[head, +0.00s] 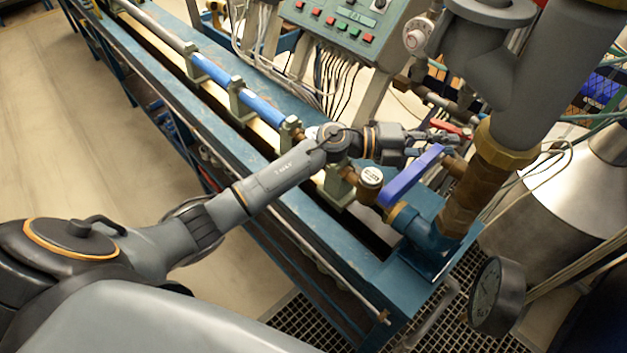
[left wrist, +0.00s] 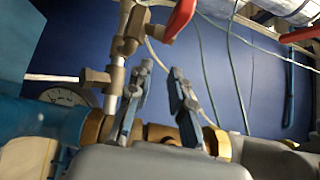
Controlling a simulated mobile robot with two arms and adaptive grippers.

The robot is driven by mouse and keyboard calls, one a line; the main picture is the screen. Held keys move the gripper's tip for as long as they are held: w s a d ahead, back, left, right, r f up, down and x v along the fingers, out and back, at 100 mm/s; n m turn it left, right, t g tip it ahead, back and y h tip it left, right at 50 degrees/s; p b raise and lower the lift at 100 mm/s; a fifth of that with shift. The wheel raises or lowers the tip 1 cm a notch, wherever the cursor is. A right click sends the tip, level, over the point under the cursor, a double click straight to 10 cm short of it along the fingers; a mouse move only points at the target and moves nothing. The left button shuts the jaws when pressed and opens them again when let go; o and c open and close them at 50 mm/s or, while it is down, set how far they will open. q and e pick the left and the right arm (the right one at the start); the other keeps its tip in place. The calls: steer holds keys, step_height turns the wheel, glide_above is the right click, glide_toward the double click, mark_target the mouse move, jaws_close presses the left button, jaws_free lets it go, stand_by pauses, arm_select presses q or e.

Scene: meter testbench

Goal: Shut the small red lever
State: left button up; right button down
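The small red lever (head: 458,131) is at the right of the head view, on thin pipework beside the large vertical pipe. In the left wrist view the red lever (left wrist: 181,17) is at the top, above and beyond the fingertips. My left gripper (head: 437,143) reaches in just left of the lever in the head view. In the left wrist view my left gripper (left wrist: 162,72) has its two fingers apart with nothing between them. The fingers do not appear to touch the lever. My right gripper is not in view.
A large blue lever (head: 412,176) stands close in front of my left gripper. The thick pipe (head: 468,187) rises on the right. A control panel (head: 342,25) stands behind, a round gauge (head: 497,296) at lower right. Brass pipework (left wrist: 118,75) is near the fingers.

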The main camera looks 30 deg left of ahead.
arm_select(q)
steer(key=s+a+n+t+y+b, duration=0.4)
steer(key=a+n+t+y, duration=0.2)
steer(key=a+n+t, duration=0.6)
steer(key=s+a+f+n+g+y, duration=0.3)
steer(key=a+f+n+y, duration=0.1)
steer(key=f+n+y, duration=0.1)
steer(key=s+a+f+n+g+y, duration=0.3)
steer(key=a+f+n+y, duration=0.2)
steer(key=f+n, duration=0.3)
steer(key=shift+s+a+f+y, duration=0.2)
steer(key=shift+s+f+y, duration=0.2)
steer(key=shift+f, duration=0.6)
steer(key=shift+c, duration=0.2)
